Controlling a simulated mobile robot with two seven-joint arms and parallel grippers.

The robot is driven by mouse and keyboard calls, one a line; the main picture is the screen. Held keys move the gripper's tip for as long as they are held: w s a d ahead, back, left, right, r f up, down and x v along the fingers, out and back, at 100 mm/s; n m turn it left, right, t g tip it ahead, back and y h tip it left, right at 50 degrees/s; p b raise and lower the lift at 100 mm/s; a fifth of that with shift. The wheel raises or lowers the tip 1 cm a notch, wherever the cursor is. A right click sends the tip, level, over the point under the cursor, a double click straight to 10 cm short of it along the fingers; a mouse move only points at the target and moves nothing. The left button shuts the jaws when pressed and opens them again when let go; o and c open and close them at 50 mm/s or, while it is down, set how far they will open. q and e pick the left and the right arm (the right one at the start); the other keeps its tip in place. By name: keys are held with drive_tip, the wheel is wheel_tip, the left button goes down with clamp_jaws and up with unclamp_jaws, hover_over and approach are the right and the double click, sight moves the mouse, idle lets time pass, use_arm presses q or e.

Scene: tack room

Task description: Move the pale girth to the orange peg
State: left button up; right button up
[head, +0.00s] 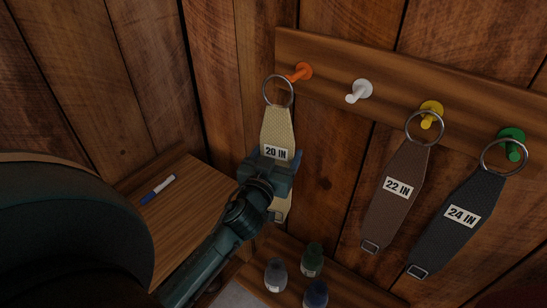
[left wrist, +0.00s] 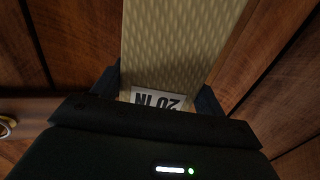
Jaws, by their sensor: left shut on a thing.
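The pale girth (head: 277,125) has a "20 IN" label and a metal ring (head: 278,91) at its top. My left gripper (head: 273,161) is shut on the pale girth around its label, and the girth hangs upright. The ring is beside the orange peg (head: 300,72), just left of its tip; I cannot tell whether the peg passes through it. In the left wrist view the pale girth (left wrist: 178,45) runs between the fingers (left wrist: 160,92), its label partly hidden. My right gripper is not in view.
The rail also bears an empty white peg (head: 359,91), a yellow peg (head: 431,112) with a brown "22 IN" girth (head: 398,188), and a green peg (head: 512,142) with a dark "24 IN" girth (head: 459,215). Below are several small bottles (head: 312,260) and a marker (head: 158,189) on a wooden top.

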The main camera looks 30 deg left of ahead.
use_arm(q)
drive_tip(key=w, duration=0.4)
drive_tip(key=w+b, duration=0.1)
drive_tip(key=w, duration=0.1)
drive_tip(key=shift+w+d+f, duration=0.1)
drive_tip(key=shift+w+f, duration=0.05)
drive_tip(key=shift+f, duration=0.25)
drive_tip(key=shift+w+f+b, duration=0.15)
drive_tip(key=shift+w+b, duration=0.15)
drive_tip(key=shift+b, duration=0.05)
idle(0.6)
